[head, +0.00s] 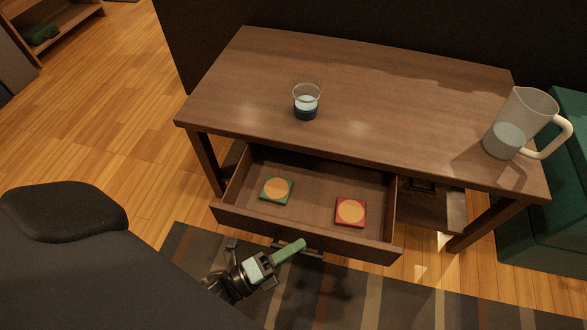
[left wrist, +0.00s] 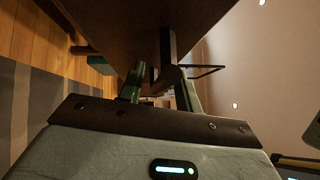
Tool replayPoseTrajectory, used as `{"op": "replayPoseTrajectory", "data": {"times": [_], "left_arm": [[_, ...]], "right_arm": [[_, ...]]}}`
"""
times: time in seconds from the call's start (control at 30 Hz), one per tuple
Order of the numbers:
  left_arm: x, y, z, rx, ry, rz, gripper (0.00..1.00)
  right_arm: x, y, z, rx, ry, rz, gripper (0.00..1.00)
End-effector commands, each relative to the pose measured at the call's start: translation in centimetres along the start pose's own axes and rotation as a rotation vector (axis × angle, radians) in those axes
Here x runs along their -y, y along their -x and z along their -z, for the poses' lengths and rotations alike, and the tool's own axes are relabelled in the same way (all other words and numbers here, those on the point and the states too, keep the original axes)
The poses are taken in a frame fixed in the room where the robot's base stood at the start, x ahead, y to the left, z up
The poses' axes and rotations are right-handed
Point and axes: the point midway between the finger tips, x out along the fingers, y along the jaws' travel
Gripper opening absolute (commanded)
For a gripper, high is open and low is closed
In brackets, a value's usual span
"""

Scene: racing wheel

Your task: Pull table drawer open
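The brown table (head: 400,95) has its wide drawer (head: 310,232) pulled well out at the front. A green coaster (head: 276,190) and a red coaster (head: 351,212) lie flat inside it, apart. A dark bar handle (head: 312,254) shows below the drawer front, partly behind my left gripper (head: 290,250). In the left wrist view the two green fingers (left wrist: 159,88) stand apart, with a dark bar between them near the right finger. I cannot tell whether they touch it. My right gripper is not in view.
A glass with dark liquid (head: 306,103) stands on the table, and a clear pitcher (head: 519,125) stands near its right edge. A green padded seat (head: 550,215) is close on the right. A striped rug (head: 400,300) lies below the drawer. Wooden floor (head: 110,120) is clear at left.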

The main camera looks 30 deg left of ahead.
Motion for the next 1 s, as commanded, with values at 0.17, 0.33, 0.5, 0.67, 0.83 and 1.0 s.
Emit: {"op": "replayPoseTrajectory", "data": {"times": [0.17, 0.33, 0.5, 0.67, 0.83, 1.0], "left_arm": [[0.0, 0.0, 0.0, 0.0, 0.0, 0.0, 0.34], [0.0, 1.1, 0.1, -0.001, 0.0, -0.003, 0.34], [0.0, 3.8, 0.0, 0.0, 0.001, -0.003, 0.34], [0.0, 6.1, 0.0, 0.0, 0.0, -0.002, 0.34], [0.0, 7.5, 0.0, -0.001, 0.0, -0.001, 0.34], [0.0, 7.9, 0.0, -0.001, 0.0, 0.0, 0.34]], "right_arm": [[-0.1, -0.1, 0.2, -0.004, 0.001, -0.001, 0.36], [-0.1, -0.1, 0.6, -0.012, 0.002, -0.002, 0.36], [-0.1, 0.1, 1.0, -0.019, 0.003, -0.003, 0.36], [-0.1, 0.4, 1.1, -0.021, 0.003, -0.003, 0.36], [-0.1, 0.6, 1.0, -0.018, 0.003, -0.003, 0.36], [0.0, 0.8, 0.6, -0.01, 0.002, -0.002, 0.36]]}}
